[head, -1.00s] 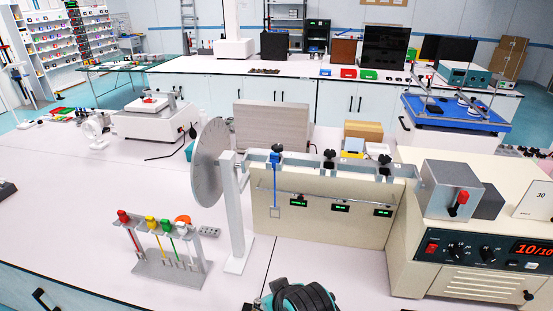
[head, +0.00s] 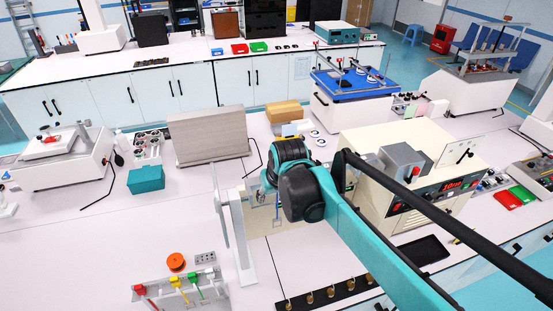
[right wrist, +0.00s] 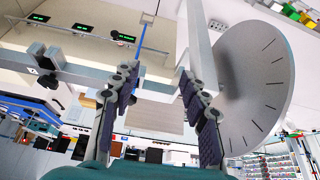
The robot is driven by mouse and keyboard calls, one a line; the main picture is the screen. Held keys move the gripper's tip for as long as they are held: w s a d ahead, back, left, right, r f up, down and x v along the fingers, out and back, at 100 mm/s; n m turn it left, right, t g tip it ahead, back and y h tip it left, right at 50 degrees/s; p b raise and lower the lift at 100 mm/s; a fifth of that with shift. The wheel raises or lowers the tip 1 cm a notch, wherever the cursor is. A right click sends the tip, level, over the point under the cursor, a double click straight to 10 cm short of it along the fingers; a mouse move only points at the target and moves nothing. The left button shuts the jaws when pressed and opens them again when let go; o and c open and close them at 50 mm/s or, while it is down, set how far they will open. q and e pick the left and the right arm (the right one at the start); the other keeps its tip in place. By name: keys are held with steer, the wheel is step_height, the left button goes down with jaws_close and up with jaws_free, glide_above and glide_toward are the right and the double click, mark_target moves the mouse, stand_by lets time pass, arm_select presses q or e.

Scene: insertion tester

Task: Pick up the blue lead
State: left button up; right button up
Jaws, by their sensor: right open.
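The blue lead (right wrist: 143,36) shows in the right wrist view as a thin blue strip against the beige tester panel, its lower end at the grey rail. My right gripper (right wrist: 158,76) is open there, one finger on each side of the rail area, with the lead in line with the gap between them. I cannot tell whether a finger touches it. In the head view my right arm and wrist (head: 298,190) cover most of the tester front, and only a small blue bit shows beside them. My left gripper is not in view.
The round grey dial disc (right wrist: 245,80) stands close beside the right gripper. A rack (head: 185,296) with red, yellow, green and white leads stands at lower left. The beige control box (head: 375,205) is right of the wrist.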

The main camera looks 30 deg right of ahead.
steer(key=w+d+r+p, duration=0.3)
steer(key=d+r+p, duration=0.1)
steer(key=r, duration=0.1)
steer(key=x, duration=0.7)
steer(key=shift+d+f+g, duration=0.3)
steer(key=shift+f+g, duration=0.1)
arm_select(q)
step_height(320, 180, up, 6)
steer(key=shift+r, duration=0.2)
arm_select(e)
steer(key=shift+s+r, duration=0.1)
steer(key=shift+s, duration=0.15)
jaws_close()
